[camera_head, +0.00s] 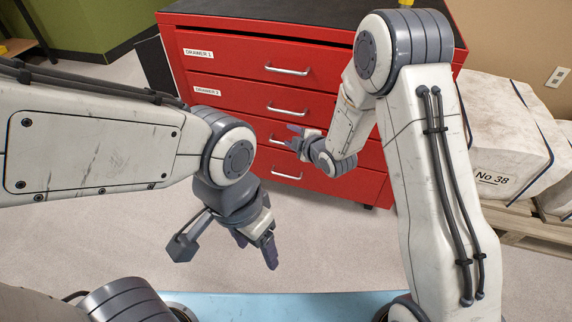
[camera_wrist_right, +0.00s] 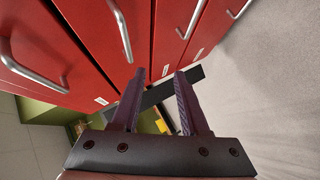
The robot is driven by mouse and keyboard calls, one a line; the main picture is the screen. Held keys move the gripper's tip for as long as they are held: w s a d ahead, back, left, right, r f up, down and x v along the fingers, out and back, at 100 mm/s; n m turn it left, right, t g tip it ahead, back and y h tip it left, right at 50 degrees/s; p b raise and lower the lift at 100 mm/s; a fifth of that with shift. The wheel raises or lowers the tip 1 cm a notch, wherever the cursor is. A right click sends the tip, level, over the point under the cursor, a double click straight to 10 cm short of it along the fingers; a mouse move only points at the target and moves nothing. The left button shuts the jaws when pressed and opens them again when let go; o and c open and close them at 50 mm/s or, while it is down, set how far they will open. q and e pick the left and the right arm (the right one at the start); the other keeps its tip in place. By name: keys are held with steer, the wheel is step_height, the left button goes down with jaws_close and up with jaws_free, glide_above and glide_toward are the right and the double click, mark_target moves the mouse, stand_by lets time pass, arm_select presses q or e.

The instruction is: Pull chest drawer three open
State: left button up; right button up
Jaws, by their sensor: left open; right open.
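The red drawer chest (camera_head: 230,52) stands at the back, its drawer fronts stacked and looking flush. Labels on the top two read DRAWER 1 and DRAWER 2. The third drawer front (camera_head: 257,128) is below these; my right gripper partly covers its handle in the head view. My right gripper (camera_head: 292,135) is in front of that drawer, fingers pointing left. My left gripper (camera_head: 257,252) hangs open and empty over the floor, away from the chest.
White wrapped blocks (camera_head: 504,135), one marked No 38, sit on a wooden pallet (camera_head: 520,232) right of the chest. A light blue surface (camera_head: 270,306) lies at the bottom. Grey floor (camera_head: 325,235) is clear before the chest.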

steer(key=w+d+f+n+t+y+b, duration=0.25)
steer(key=f+b, duration=0.45)
steer(key=f, duration=0.6)
steer(key=shift+n+h, duration=0.25)
steer(key=shift+h, duration=0.2)
steer(key=b+x, duration=0.1)
steer(key=x, duration=0.2)
steer(key=b+x, duration=0.2)
steer(key=x, duration=0.1)
steer(key=b+x, duration=0.1)
steer(key=x, duration=0.1)
steer(key=shift+w+r, duration=0.2)
steer(key=shift+w, duration=0.35)
steer(key=shift+w+a, duration=0.15)
steer(key=shift+w, duration=0.25)
arm_select(q)
step_height(320, 180, down, 14)
steer(key=shift+f, duration=0.15)
arm_select(e)
steer(key=shift+c, duration=0.3)
jaws_close()
steer(key=shift+t, duration=0.25)
